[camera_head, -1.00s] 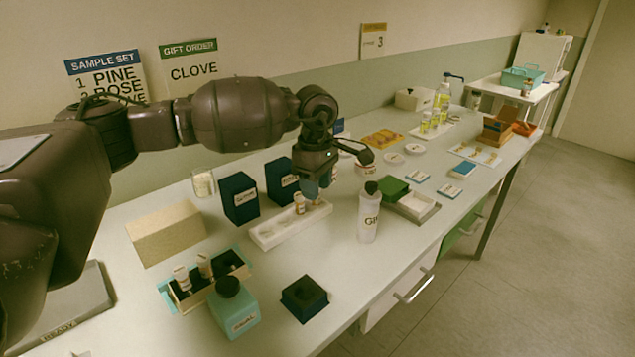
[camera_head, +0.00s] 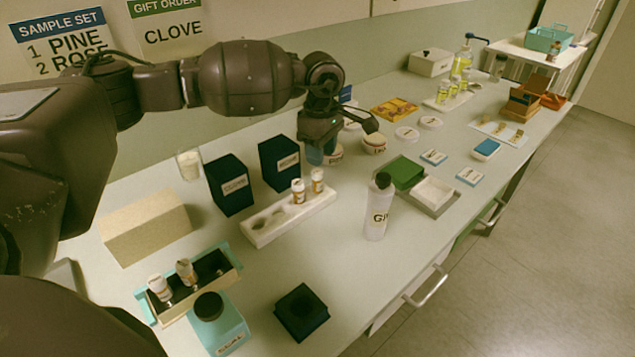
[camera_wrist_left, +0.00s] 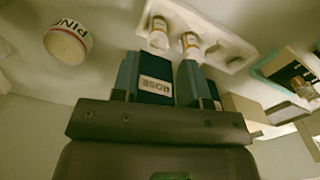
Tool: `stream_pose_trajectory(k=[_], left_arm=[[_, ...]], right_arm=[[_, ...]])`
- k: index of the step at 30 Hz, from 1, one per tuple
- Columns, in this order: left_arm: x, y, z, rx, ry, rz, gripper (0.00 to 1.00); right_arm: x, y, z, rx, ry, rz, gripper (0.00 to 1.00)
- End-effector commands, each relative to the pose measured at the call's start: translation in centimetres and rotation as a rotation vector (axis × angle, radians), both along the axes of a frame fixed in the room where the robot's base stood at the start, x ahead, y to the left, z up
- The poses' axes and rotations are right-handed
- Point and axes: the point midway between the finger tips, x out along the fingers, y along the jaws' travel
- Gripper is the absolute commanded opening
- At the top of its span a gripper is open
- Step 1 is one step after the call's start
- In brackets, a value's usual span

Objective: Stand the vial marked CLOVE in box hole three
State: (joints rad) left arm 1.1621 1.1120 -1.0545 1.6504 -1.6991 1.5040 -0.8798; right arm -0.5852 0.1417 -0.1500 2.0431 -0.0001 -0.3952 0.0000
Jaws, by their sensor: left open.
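A white rack (camera_head: 262,233) on the table holds two small white-capped amber vials, one (camera_head: 298,191) near its middle and one (camera_head: 317,181) at its far end; its near holes look empty. Their labels are too small to read. The vials also show in the left wrist view (camera_wrist_left: 158,35). My left gripper (camera_head: 321,155) is open and empty, raised behind the rack's far end and apart from the vials. A teal-ended box (camera_head: 236,262) at the front left holds two white-capped vials (camera_head: 159,287) (camera_head: 187,271) at its left and middle; its right part looks empty and dark.
Two dark boxes (camera_head: 228,186) (camera_head: 279,164) stand behind the rack; one reads ROSE in the wrist view (camera_wrist_left: 156,86). A tan block (camera_head: 146,231) is left.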

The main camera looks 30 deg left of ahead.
Motion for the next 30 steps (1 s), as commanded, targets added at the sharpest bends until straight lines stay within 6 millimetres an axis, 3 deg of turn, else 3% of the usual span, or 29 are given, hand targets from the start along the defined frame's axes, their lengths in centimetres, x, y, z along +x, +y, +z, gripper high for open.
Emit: stream_pose_trajectory(k=[3,11,19,28,30], left_arm=[[0.0,0.1,-1.7,0.0,0.004,0.001,0.4],[0.0,0.3,-3.3,0.001,0.002,0.001,0.4],[0.0,0.8,-6.8,-0.001,0.003,0.001,0.4],[0.0,0.8,-7.3,0.0,0.001,0.001,0.4],[0.0,0.8,-7.3,0.0,0.001,0.001,0.3]], right_arm=[[0.0,0.0,-0.2,-0.001,0.002,0.0,0.43],[0.6,0.0,0.3,-0.004,-0.012,0.008,0.43],[0.9,0.0,0.2,-0.009,-0.015,0.014,0.43],[1.1,0.0,0.3,-0.007,-0.018,0.015,0.43],[1.0,0.1,0.3,-0.005,-0.018,0.013,0.43]])
